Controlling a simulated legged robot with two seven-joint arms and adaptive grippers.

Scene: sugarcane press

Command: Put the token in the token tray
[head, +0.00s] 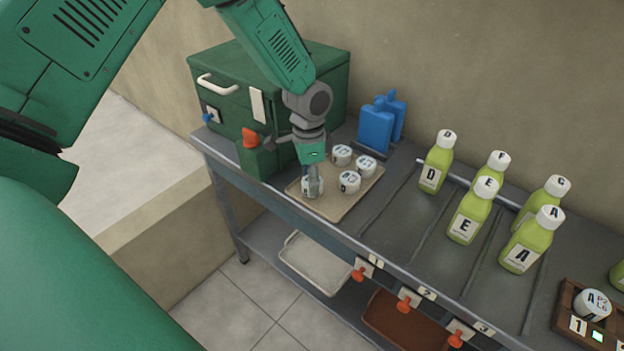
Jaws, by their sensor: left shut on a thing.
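My left gripper (313,184) points down over the front left part of the tan token tray (330,213). It is shut on a white round token (308,190) with dark marks, partly hidden by the fingers. The token is at the tray's surface or just above it; I cannot tell if it touches. Three more white tokens lie in the tray: one at the back (342,155), one at the right (366,167) and one in front (349,182). My right gripper is not in view.
A green box (310,70) stands behind the tray, with blue objects (376,128) beside it. Several green lettered bottles (466,222) stand in lanes on the right. A wooden holder (566,296) with a white labelled piece (592,305) is at far right. Orange knobs (358,274) line the front edge.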

